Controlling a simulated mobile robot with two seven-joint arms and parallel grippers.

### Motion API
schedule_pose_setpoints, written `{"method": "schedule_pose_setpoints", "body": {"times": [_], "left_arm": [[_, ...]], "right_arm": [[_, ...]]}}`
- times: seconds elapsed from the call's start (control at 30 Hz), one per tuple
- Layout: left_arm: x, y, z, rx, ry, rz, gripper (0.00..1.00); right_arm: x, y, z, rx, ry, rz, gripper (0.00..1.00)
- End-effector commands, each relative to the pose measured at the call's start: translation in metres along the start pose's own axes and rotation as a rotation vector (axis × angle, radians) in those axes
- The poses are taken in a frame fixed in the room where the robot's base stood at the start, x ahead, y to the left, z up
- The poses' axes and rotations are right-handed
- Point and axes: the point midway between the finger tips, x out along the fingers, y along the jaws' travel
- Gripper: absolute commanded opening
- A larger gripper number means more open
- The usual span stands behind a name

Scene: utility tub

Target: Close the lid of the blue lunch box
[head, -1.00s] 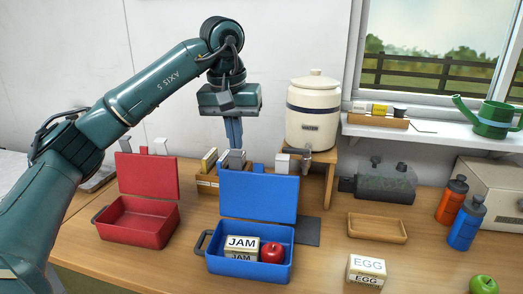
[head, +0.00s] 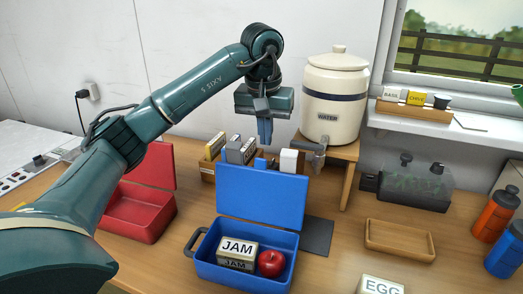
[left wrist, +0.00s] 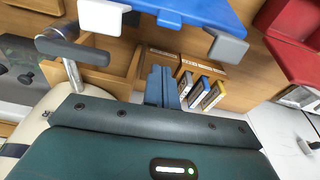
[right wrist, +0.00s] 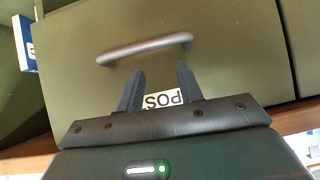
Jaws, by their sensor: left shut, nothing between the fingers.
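The blue lunch box (head: 286,273) stands on the counter with its lid (head: 262,196) raised upright at the back. Inside it are a JAM box (head: 238,253) and a red apple (head: 271,263). My left gripper (head: 265,140) is shut and empty, pointing down above and behind the top edge of the lid; whether it touches the lid is not clear. In the left wrist view its shut fingers (left wrist: 160,84) show beside the blue lid (left wrist: 190,12). My right gripper (right wrist: 157,80) is open and empty, in front of an olive drawer front with a handle (right wrist: 146,47).
A red lunch box (head: 138,212) stands open at left. A water crock (head: 335,95) on a wooden stand (head: 345,170) is close to the right of my left gripper. A file rack (head: 207,172) is behind the lid. A wooden tray (head: 400,241) lies at right.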

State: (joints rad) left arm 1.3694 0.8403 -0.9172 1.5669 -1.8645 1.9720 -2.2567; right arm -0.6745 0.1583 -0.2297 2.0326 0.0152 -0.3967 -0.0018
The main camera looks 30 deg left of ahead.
Motion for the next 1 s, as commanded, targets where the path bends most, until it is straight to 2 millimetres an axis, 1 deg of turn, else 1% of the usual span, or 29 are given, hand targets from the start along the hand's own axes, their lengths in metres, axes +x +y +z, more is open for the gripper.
{"method": "schedule_pose_setpoints", "body": {"times": [0.03, 0.13, 0.2, 0.3, 0.5, 0.63, 1.0], "left_arm": [[0.010, -0.001, 0.001, -0.001, -0.004, -0.002, 0.00], [0.031, -0.001, 0.000, -0.001, -0.003, -0.002, 0.00], [0.022, -0.001, 0.011, 0.003, 0.003, 0.001, 0.00], [0.019, -0.001, 0.022, 0.002, 0.003, -0.001, 0.00], [0.015, -0.001, 0.036, 0.000, 0.002, -0.001, 0.00], [0.015, -0.001, 0.038, -0.002, 0.002, -0.001, 0.00], [0.015, -0.002, 0.037, -0.001, 0.009, 0.000, 0.00]], "right_arm": [[-0.002, 0.000, -0.004, -0.002, 0.003, 0.000, 0.36], [-0.004, 0.001, -0.007, -0.002, 0.004, 0.001, 0.36], [-0.005, 0.001, -0.009, -0.002, 0.000, 0.003, 0.36], [-0.005, 0.004, -0.008, 0.000, -0.007, 0.009, 0.36], [-0.002, 0.005, -0.006, 0.012, -0.017, 0.019, 0.36], [-0.001, 0.005, -0.008, 0.018, -0.013, 0.020, 0.36], [0.000, 0.005, -0.006, 0.017, -0.015, 0.021, 0.36]]}}
